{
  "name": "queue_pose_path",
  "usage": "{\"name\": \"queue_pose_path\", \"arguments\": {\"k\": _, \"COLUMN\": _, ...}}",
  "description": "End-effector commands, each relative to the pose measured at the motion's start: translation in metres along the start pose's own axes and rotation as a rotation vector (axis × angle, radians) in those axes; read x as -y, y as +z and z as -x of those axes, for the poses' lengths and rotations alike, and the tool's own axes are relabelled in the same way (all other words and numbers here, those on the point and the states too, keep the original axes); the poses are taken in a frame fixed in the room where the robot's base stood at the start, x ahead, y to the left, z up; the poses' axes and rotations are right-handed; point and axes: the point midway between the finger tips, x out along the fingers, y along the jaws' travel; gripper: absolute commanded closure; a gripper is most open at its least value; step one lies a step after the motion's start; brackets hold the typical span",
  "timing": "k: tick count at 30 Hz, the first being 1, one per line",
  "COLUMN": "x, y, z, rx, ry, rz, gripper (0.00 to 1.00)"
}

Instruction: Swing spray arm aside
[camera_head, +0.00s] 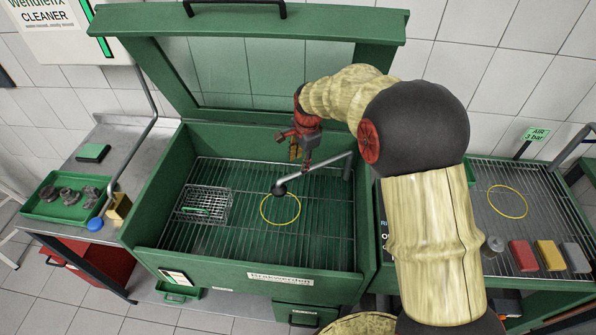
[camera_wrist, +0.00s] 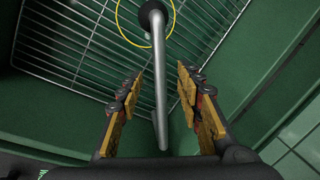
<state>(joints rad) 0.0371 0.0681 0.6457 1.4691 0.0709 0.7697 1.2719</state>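The spray arm (camera_head: 322,164) is a grey metal tube inside the green wash cabinet, with a black round nozzle (camera_head: 279,190) at its left end and a post at its right end. In the wrist view the tube (camera_wrist: 160,90) runs lengthwise between my gripper's fingers, with the black nozzle at the top. My gripper (camera_head: 301,150) is above the tube inside the cabinet. In the wrist view my gripper (camera_wrist: 160,92) is open, its yellow-padded fingers on both sides of the tube with gaps showing. Whether the fingertips reach down to the tube's height I cannot tell.
The cabinet (camera_head: 140,215) has a raised lid (camera_head: 250,30) behind my arm. A wire basket (camera_head: 203,204) stands on its rack, left of a yellow ring (camera_head: 280,208) under the nozzle. A green tray (camera_head: 45,205) with dark parts is at left; coloured blocks (camera_head: 550,255) are at right.

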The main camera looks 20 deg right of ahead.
Motion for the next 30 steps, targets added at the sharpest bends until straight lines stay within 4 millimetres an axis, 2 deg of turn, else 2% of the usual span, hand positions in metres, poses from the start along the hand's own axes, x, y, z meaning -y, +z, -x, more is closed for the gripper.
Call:
{"name": "queue_pose_path", "arguments": {"k": 9, "x": -0.001, "y": 0.000, "z": -0.049, "rx": 0.001, "ry": 0.001, "rz": 0.002, "gripper": 0.64}}
{"name": "queue_pose_path", "arguments": {"k": 13, "x": -0.001, "y": 0.000, "z": -0.064, "rx": 0.001, "ry": 0.002, "rz": 0.002, "gripper": 0.64}}
{"name": "queue_pose_path", "arguments": {"k": 23, "x": 0.000, "y": 0.000, "z": -0.068, "rx": 0.000, "ry": 0.000, "rz": 0.002, "gripper": 0.65}}
{"name": "queue_pose_path", "arguments": {"k": 30, "x": 0.000, "y": 0.000, "z": -0.068, "rx": 0.000, "ry": 0.000, "rz": 0.003, "gripper": 0.78}}
